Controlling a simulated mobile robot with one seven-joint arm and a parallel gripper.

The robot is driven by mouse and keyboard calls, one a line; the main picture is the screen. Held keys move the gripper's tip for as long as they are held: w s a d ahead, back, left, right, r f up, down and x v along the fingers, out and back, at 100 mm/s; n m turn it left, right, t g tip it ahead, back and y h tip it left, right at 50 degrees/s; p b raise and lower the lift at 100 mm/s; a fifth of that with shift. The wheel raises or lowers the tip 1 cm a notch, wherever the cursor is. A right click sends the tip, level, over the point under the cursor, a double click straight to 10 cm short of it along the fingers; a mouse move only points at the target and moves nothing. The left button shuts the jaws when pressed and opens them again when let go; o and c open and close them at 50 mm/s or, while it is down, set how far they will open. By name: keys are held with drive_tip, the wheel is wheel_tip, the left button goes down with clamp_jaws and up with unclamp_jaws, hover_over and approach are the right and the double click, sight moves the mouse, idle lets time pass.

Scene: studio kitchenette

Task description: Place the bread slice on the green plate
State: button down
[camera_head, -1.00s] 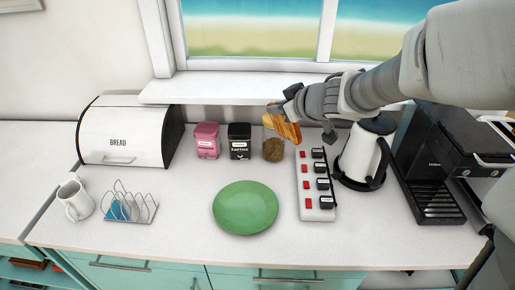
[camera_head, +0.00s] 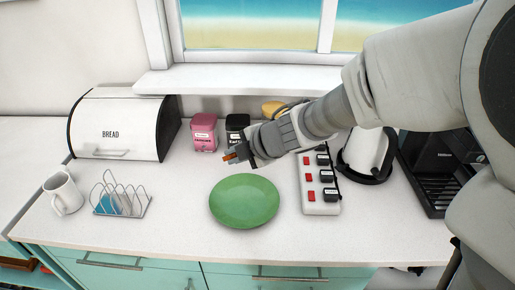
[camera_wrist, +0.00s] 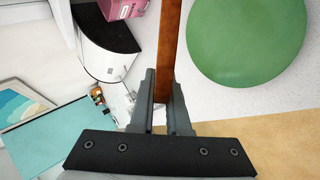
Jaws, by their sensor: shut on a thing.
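The green plate (camera_head: 244,214) lies flat and empty on the white counter; it also shows at the upper right of the wrist view (camera_wrist: 252,38). My gripper (camera_head: 238,156) is above the counter, just behind the plate's far edge in the head view. It is shut on the bread slice (camera_head: 229,157), which is mostly hidden by the fingers there. In the wrist view the bread slice (camera_wrist: 170,45) appears edge-on as a long brown strip between the fingers (camera_wrist: 162,98). It is beside the plate in that view, apart from it.
A white bread bin (camera_head: 113,133), a pink tin (camera_head: 203,132) and a black tin (camera_head: 236,127) stand behind. A toast rack (camera_head: 121,203) and white mug (camera_head: 64,194) are left. A power strip (camera_head: 320,205), kettle (camera_head: 366,152) and coffee machine (camera_head: 437,160) are right.

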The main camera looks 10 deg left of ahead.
drive_tip(key=shift+s+a+f+n+b, duration=0.65)
drive_tip(key=shift+s+f+n, duration=0.45)
drive_tip(key=shift+f+n, duration=0.5)
drive_tip(key=b, duration=1)
hover_over(234, 211)
drive_tip(key=shift+g+y, duration=0.3)
drive_tip(key=shift+y, duration=0.1)
drive_tip(key=f, duration=0.9)
drive_tip(key=shift+a+f, duration=0.3)
drive_tip(key=shift+f, duration=0.1)
drive_tip(key=c, duration=1.1)
unclamp_jaws()
drive_tip(key=shift+o, duration=0.2)
drive_tip(key=shift+s+d+r+p, duration=0.1)
drive_tip(key=shift+d+r+p, duration=0.2)
drive_tip(key=shift+r+p, duration=0.25)
drive_tip(key=p+v, duration=0.4)
drive_tip(key=v, duration=0.2)
drive_tip(key=shift+s+d+r+p, duration=0.1)
drive_tip(key=shift+s+d+p, duration=0.25)
drive_tip(key=shift+p, duration=0.1)
drive_tip(key=shift+r, duration=0.1)
